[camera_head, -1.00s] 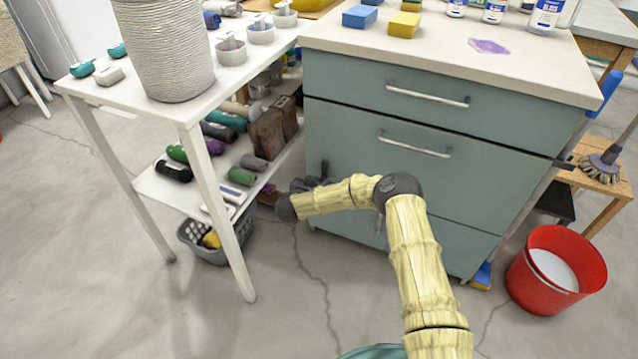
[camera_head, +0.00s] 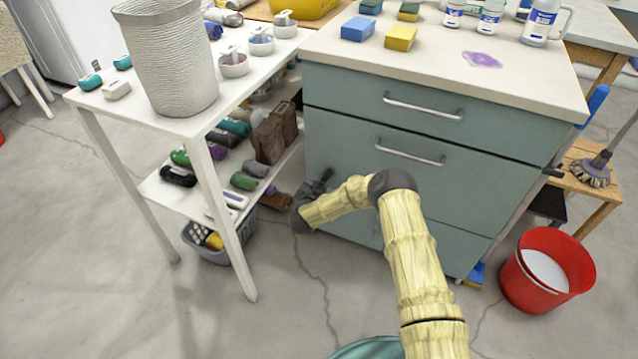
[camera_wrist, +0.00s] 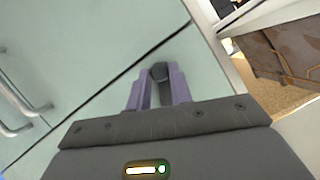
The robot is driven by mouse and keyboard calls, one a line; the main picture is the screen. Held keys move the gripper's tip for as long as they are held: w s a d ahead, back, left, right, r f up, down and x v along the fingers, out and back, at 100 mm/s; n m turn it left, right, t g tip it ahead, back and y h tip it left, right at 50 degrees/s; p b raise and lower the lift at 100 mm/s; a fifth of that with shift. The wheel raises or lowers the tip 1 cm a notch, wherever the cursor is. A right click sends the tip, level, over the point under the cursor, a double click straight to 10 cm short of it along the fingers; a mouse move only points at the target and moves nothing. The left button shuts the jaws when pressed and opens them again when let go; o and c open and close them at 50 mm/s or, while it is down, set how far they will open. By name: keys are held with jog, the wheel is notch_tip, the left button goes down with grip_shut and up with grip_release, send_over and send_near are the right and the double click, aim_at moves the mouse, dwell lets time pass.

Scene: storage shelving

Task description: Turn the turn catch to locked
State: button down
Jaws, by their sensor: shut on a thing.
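The turn catch (camera_wrist: 159,72) is a small dark piece with a rounded end on the grey-green cabinet front, beside the dark gap between two panels. In the wrist view it lies between the purple fingers of my gripper (camera_wrist: 160,92), which is shut on it. In the head view my gripper (camera_head: 316,188) is at the cabinet's left front edge, and a dark slanted piece shows beside it. My wrist hides part of that area, and I cannot read any locked marking.
The cabinet (camera_head: 450,165) has bar handles on its front. A red bucket (camera_head: 520,285) stands at right. The floor in front is mostly open.

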jog(key=shift+w+a+f+m+t+h+b, duration=0.1)
jog(key=shift+f+m+t+h+b, duration=0.65)
jog(key=shift+m+b, duration=3.7)
jog(key=shift+s+m+t+h+b, duration=0.1)
jog(key=shift+m+t+h+b, duration=1.35)
jog(key=shift+m, duration=5.1)
jog(key=shift+w+a+f+m+t+h+b, duration=0.1)
jog(key=shift+f+m+t+h+b, duration=0.25)
jog(key=shift+m+t+b, duration=2.85)
jog(key=m+g+b, duration=0.2)
jog(key=m+g, duration=0.1)
jog(key=m, duration=0.1)
jog(key=shift+m, duration=0.4)
jog(key=c, duration=1.3)
grip_release()
jog(key=shift+o, duration=0.2)
